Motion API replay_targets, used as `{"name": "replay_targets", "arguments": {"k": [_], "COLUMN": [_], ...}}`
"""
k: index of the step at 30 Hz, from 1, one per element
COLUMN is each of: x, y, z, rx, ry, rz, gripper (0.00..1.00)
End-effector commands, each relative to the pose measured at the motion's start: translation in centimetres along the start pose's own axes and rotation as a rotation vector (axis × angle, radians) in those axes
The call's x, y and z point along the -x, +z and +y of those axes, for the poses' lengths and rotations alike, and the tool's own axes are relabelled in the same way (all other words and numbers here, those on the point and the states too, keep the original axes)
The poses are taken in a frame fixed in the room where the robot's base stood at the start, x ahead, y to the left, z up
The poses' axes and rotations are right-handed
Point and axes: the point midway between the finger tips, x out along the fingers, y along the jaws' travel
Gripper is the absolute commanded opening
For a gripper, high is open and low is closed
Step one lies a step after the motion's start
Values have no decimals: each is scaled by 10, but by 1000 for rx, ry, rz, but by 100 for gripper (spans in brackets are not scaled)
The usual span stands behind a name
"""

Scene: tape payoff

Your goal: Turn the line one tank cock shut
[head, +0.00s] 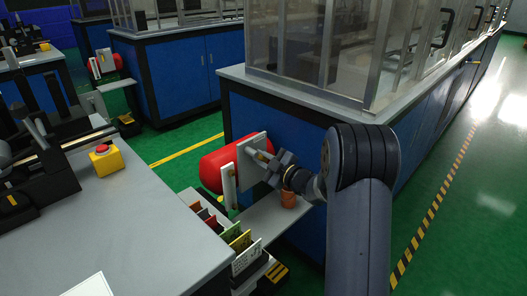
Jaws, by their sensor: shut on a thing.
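A red tank (211,168) lies on its side at the end of the blue cabinet, with an upright pale plate (228,187) at its front. My gripper (266,163) reaches in from the right to the tank's front end. Its jaws are closed on a small part there, which appears to be the tank cock. The jaws hide most of the cock, so I cannot tell its angle.
A grey ledge (262,222) below my gripper bears a copper-coloured cylinder (288,199). Coloured cards (238,240) stand in a rack along the grey bench (125,220), which carries a yellow box with a red button (103,158). A glazed enclosure tops the blue cabinet (270,118). Another red tank (106,64) is farther back.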

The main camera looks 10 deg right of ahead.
Motion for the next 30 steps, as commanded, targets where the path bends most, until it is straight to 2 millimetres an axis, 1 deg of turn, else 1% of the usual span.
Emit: {"name": "replay_targets", "arguments": {"k": [9,18,24,30], "x": [0,1,0,0], "y": [-3,-7,-10,-12], "z": [-14,-24,-28,-31], "rx": [-305,-562,-687,-764], "ry": [-4,-3,-2,-2], "rz": [-3,-4,-3,-2], "gripper": [0,0,0,0]}}
